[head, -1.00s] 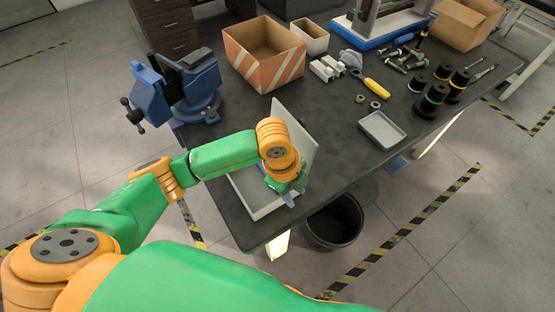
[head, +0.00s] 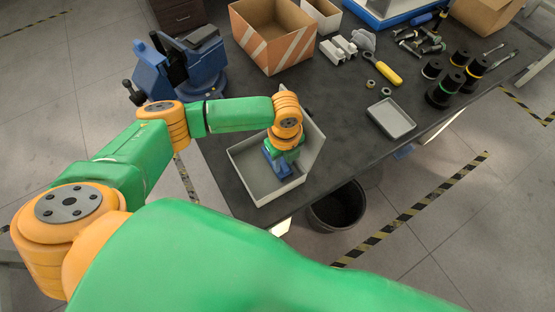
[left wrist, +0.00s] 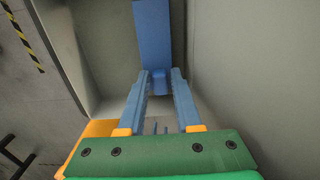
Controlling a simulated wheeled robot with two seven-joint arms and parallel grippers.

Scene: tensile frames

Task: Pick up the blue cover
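The blue cover (left wrist: 152,35) is a long flat blue piece in the left wrist view, with a small block at its near end. It lies inside an open pale grey box (head: 247,167) at the table's front edge. My left gripper (left wrist: 159,76) reaches down into this box. Its two blue fingers are apart, one on each side of the cover's near block, and a narrow gap seems to show beside it. In the head view my left gripper (head: 278,165) and wrist hide most of the cover. My right gripper is out of view.
A blue vise (head: 185,68) is behind my forearm. A grey tray (head: 391,118), a yellow-handled tool (head: 387,72) and an orange striped carton (head: 272,40) lie further back. A black bin (head: 338,208) stands below the table edge.

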